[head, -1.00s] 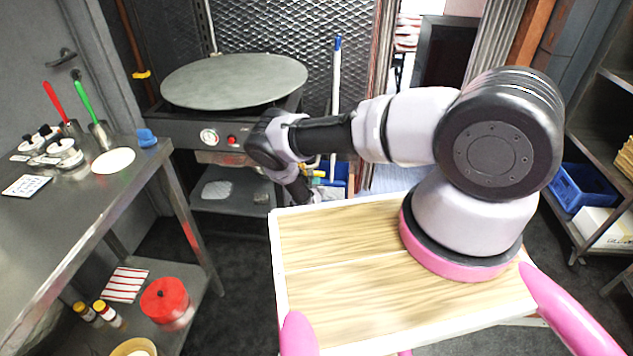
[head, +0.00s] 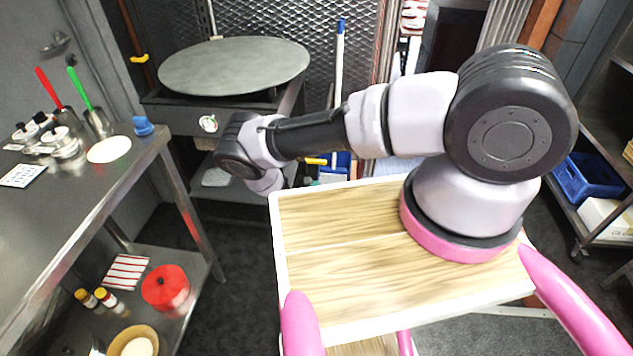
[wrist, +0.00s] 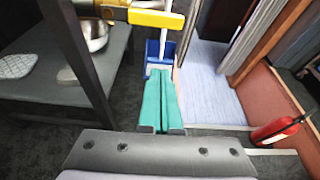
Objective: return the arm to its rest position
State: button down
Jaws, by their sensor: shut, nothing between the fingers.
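My arm (head: 310,135) reaches from its pink-ringed base out to the left, in front of the griddle stand in the head view. Its wrist end bends down at the left. My gripper (wrist: 160,115) shows in the wrist view as two teal fingers lying together, shut and empty. They point at the floor near a blue dustpan (wrist: 153,60), and no contact with it is visible. In the head view the fingers are mostly hidden behind my arm and my wooden top.
A round griddle (head: 235,66) stands behind my wrist. A steel table (head: 60,215) with pots and utensils is at left, with a red canister (head: 165,287) on its lower shelf. A rack with a blue crate (head: 588,178) is at right. Dark floor lies clear between.

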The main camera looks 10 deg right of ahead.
jog(key=w+d+r+m+g+h, duration=0.1)
jog(key=w+r+m+g+h, duration=0.15)
jog(key=r+m, duration=0.6)
jog(key=w+d+r+m+g+h, duration=0.1)
jog(key=w+r+m+g+h, duration=0.15)
jog(key=r, duration=1.05)
jog(key=s+d+r+m+g, duration=0.1)
jog(key=d+r+m+g, duration=0.1)
jog(key=r+m, duration=0.35)
jog(key=s+d+r+m+g, duration=0.1)
jog(key=d+r+m+g, duration=0.1)
jog(key=r, duration=0.7)
jog(key=s+d+r+m+g, duration=0.1)
jog(key=d+r+m+g, duration=0.2)
jog(key=r, duration=0.4)
jog(key=s+d+r+m+y, duration=0.25)
jog(key=s+r+m, duration=0.35)
jog(key=r, duration=0.4)
jog(key=s+d+r+m+y, duration=0.1)
jog(key=s+r+m+y, duration=0.25)
jog(key=s+r, duration=0.5)
jog(key=s+a+r+m+t+y, duration=0.2)
jog(key=s+r+m+t, duration=0.1)
jog(key=s+r, duration=0.4)
jog(key=s+a+r+m+t+y, duration=0.1)
jog(key=s+r+m+t+y, duration=0.1)
jog(key=s+r, duration=0.4)
jog(key=shift+s+a+r+m+t+y, duration=0.4)
jog(key=shift+s+y, duration=0.4)
jog(key=shift+s, duration=0.4)
